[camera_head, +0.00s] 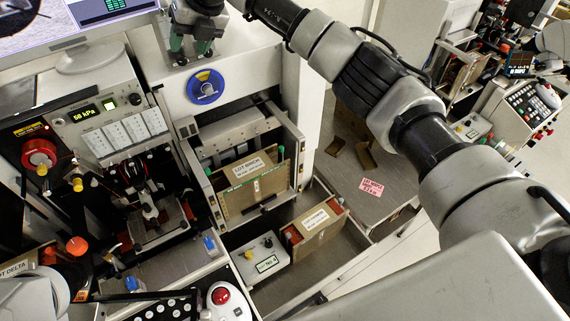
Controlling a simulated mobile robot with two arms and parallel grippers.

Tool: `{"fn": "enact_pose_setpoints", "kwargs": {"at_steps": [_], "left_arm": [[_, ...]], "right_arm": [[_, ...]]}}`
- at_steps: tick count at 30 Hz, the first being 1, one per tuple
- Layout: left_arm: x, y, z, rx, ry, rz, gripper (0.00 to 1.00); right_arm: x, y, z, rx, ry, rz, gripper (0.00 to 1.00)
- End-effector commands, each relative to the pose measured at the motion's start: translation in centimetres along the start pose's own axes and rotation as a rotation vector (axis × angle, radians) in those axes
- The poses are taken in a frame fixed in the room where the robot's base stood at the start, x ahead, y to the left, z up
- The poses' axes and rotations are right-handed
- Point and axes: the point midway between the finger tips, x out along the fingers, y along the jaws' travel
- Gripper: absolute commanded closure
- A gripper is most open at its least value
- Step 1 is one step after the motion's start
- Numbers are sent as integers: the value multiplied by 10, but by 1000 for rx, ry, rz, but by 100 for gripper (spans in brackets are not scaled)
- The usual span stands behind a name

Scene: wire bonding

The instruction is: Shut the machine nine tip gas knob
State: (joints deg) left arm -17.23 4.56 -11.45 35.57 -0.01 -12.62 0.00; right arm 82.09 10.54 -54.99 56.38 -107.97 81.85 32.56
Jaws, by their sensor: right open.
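A panel with a lit "58 kPa" display (85,113) is on the machine at the left. A small black knob (135,99) sits at its right end. A large red round knob (39,153) is on the dark part of the machine further left. No readable label tells which one is the tip gas knob. My right gripper (191,46) is at the top, pointing down with its green-padded fingers apart and nothing between them. It is above and to the right of the panel, clear of both knobs. A grey link of my left arm (38,296) shows bottom left; its gripper cannot be made out.
A blue reel (206,87) is on the machine front below my right gripper. A labelled carrier (254,180) stands in the open bay, with a box (315,222) in the tray below. A monitor (60,22) hangs above the panel. A red button (221,295) is at the bottom.

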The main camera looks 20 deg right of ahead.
Motion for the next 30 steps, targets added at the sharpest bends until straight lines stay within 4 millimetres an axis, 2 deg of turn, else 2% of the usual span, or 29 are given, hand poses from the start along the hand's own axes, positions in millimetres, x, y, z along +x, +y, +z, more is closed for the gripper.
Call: {"fn": "enact_pose_setpoints", "kwargs": {"at_steps": [1, 10, 21, 30], "left_arm": [[11, 0, 1, 0, 0, 0, 67], [37, 1, 4, 0, -1, 0, 67], [32, 0, 3, 0, -1, 0, 67], [32, 0, 3, 0, 0, 0, 67]], "right_arm": [[-8, -2, -1, -1, -7, 1, 52], [-66, -2, -1, -1, -6, 1, 52], [-14, 45, -27, -38, -17, 353, 52], [11, 87, -57, 39, -80, 767, 52]]}}
